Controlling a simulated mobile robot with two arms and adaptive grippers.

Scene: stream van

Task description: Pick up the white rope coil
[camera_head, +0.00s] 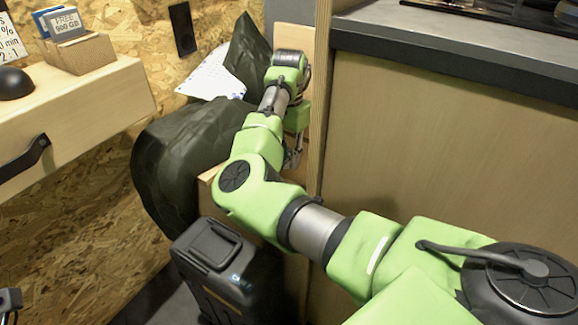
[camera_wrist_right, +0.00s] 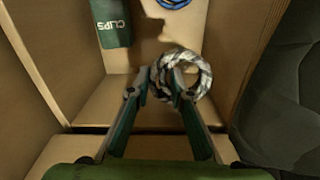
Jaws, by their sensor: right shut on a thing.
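The white rope coil (camera_wrist_right: 204,75), a ring of white rope with dark flecks, shows in the right wrist view inside a wooden compartment (camera_wrist_right: 75,85). My right gripper (camera_wrist_right: 164,84) is shut on the left part of the ring, with one finger on each side of it. In the head view my right gripper (camera_head: 293,156) is small and partly hidden by my arm, beside the wooden post. The coil cannot be made out there. A small dark part at the lower left edge of the head view may be my left gripper (camera_head: 9,302); its jaws are not clear.
A dark green bag (camera_head: 180,150) stands left of my right arm. A black case (camera_head: 222,270) stands below. A wooden counter (camera_head: 440,140) is on the right, a shelf (camera_head: 80,115) on the left.

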